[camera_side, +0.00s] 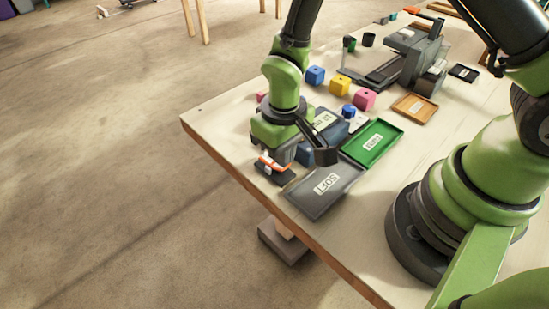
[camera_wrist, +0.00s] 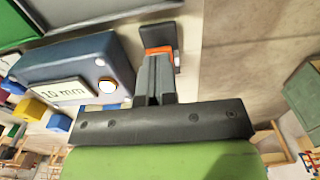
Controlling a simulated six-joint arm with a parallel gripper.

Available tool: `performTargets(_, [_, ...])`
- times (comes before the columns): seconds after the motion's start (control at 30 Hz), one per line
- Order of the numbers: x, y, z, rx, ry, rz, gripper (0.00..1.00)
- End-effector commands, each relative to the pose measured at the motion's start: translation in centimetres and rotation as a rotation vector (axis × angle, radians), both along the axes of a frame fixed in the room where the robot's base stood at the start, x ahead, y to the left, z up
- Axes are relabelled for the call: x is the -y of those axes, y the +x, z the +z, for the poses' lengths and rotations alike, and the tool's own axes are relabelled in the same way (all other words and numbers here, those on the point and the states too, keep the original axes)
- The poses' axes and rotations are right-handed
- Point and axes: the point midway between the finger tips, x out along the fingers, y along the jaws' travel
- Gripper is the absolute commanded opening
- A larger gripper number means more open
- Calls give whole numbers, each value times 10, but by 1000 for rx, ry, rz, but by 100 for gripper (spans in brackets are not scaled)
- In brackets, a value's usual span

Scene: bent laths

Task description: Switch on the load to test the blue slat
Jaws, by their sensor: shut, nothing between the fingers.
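An orange-and-white rocker switch on a dark base (camera_side: 272,168) sits near the table's front left corner. Its orange part (camera_wrist: 158,50) shows just beyond my fingertips in the wrist view. My gripper (camera_side: 279,154) points down right over the switch. Its fingers (camera_wrist: 157,70) are shut together with nothing between them. The tips overlap the switch in view, and I cannot tell whether they touch it. I cannot make out a blue slat in either view.
A grey tray (camera_side: 318,201) labelled SOFT and a green tray (camera_side: 386,143) lie close by. An orange tray (camera_side: 415,117), several coloured cubes and a dark grey machine (camera_side: 415,55) are farther back. The table edge is close to the switch.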

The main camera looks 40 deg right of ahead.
Motion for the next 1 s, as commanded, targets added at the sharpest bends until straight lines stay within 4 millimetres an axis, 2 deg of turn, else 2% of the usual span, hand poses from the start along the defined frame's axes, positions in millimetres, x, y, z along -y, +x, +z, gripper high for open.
performTargets(1.0, [0, 0, -15, 0, 0, 1, 0])
